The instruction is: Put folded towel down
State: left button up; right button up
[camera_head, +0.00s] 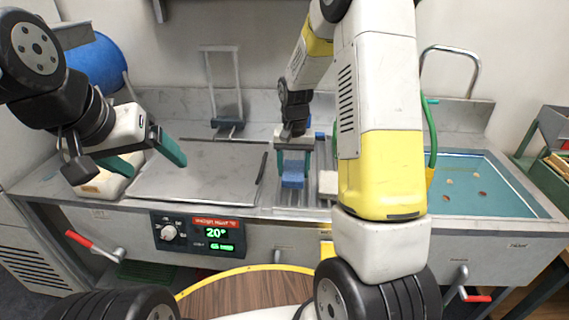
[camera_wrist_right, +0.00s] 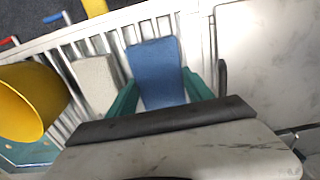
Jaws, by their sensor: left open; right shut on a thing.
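The folded towel (camera_head: 292,173) is a small blue block-like bundle. My right gripper (camera_head: 292,158) is shut on it, over the ribbed metal drainboard at the middle of the counter. In the right wrist view the blue towel (camera_wrist_right: 157,72) sits between the green fingers of my right gripper (camera_wrist_right: 160,92). I cannot tell whether the towel touches the ribs below. My left gripper (camera_head: 145,158) is open and empty, above the left side of the counter near the flat metal plate.
A beige block (camera_head: 328,184) lies just right of the towel; it also shows in the wrist view (camera_wrist_right: 95,82). The flat plate (camera_head: 200,172) on the left is clear. A water-filled sink (camera_head: 480,185) with small floating pieces is at right. A blue drum (camera_head: 97,62) stands back left.

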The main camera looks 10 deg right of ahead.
aim_at(294, 175)
jog(key=shift+w+d, duration=0.15)
jog(key=shift+w, duration=0.4)
jog(key=shift+w+f, duration=0.15)
jog(key=shift+f, duration=1.65)
jog(key=o, duration=1.4)
jog(key=shift+f, duration=0.15)
jog(key=shift+c, duration=0.2)
